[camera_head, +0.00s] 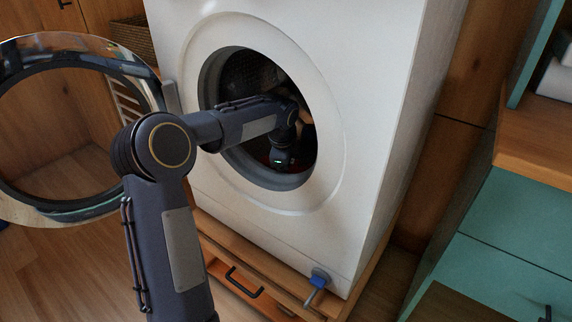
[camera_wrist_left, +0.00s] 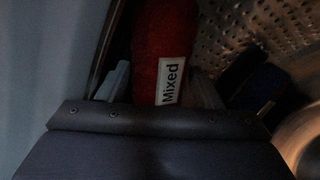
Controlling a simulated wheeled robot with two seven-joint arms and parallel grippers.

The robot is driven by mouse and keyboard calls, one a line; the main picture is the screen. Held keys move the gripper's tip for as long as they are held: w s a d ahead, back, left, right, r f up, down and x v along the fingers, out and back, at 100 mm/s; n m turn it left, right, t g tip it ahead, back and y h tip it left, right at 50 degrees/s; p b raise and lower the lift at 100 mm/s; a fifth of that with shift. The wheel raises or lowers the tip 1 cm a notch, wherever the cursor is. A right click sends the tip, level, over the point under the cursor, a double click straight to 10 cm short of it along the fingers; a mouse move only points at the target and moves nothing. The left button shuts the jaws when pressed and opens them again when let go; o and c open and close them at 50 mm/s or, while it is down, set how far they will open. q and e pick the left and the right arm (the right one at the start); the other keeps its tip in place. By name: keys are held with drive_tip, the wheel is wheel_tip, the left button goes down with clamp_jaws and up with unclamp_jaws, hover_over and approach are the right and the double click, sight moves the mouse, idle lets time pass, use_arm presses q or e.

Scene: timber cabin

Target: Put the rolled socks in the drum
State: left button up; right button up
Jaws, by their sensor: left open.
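The washing machine's drum (camera_head: 240,75) is open and dark inside. My left arm reaches through the round opening, with its wrist inside and its fingertips hidden in the head view. In the left wrist view, a red rolled thing with a white "Mixed" label (camera_wrist_left: 172,80), seemingly the rolled socks, lies between the fingers of my left gripper (camera_wrist_left: 160,88). The gripper is open around it. The drum's perforated metal wall (camera_wrist_left: 235,35) is behind. How the socks rest is too dark to tell. My right gripper is out of view.
The round door (camera_head: 20,215) stands open at the left, close to my arm. A dark blue item (camera_wrist_left: 262,85) lies in the drum to the right. A wooden drawer base (camera_head: 260,268) is under the washer (camera_head: 375,100); a teal cabinet (camera_head: 510,230) stands right.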

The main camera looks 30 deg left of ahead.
use_arm(q)
drive_tip(key=p+v, duration=0.2)
drive_tip(key=v, duration=0.5)
drive_tip(key=shift+r+p, duration=0.1)
drive_tip(key=shift+p, duration=0.25)
drive_tip(key=shift+s, duration=0.1)
